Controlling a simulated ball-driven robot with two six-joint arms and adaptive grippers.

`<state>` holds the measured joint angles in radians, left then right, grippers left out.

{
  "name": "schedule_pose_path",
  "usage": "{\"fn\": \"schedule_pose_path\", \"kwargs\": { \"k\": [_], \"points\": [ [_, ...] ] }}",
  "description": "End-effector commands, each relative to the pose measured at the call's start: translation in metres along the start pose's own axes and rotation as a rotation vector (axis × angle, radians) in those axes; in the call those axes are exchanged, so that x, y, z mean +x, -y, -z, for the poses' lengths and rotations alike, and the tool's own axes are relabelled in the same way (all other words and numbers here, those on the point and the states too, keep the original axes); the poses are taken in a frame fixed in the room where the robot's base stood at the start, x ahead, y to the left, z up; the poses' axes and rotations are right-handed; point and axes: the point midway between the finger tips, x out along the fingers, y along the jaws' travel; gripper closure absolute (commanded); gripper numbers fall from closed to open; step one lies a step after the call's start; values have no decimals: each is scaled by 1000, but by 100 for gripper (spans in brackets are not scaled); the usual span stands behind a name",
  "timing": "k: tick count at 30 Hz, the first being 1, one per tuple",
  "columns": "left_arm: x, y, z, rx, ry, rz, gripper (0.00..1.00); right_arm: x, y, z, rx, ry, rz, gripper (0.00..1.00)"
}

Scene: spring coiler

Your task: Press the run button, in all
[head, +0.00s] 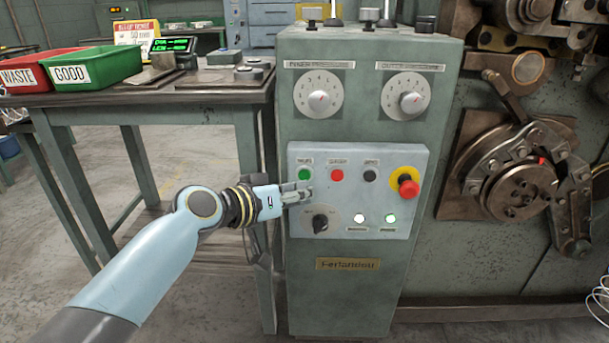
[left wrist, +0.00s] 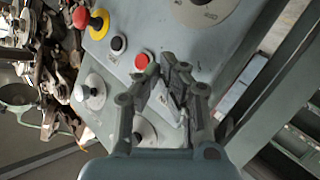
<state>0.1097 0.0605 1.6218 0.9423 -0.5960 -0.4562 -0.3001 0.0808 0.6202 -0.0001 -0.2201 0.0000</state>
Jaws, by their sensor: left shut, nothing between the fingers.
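A grey control box carries a panel (head: 400,150) with a green button (head: 304,174), a red button (head: 337,174) and a black button (head: 370,175) in a row. Their labels are too small to read surely; the green one looks like the run button. My left gripper (head: 308,192) is shut and empty, its tips just below the green button in the head view. In the left wrist view the closed fingers (left wrist: 172,70) lie beside the red button (left wrist: 144,61), and the green button is hidden. I cannot tell whether the tips touch the panel. My right gripper is not in view.
A red emergency stop (head: 408,186) on a yellow ring sits at the panel's right. Two dials (head: 318,96) are above. A bench (head: 190,95) with bins stands left, coiler machinery (head: 520,190) right.

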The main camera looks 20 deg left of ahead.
Motion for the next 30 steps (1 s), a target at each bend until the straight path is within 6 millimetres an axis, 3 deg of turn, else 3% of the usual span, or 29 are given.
{"fn": "schedule_pose_path", "kwargs": {
  "k": [13,30],
  "points": [
    [-29,-21,-20,0,0,0,100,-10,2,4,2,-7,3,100],
    [-31,-23,-22,0,0,0,100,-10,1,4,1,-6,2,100]
  ]
}}
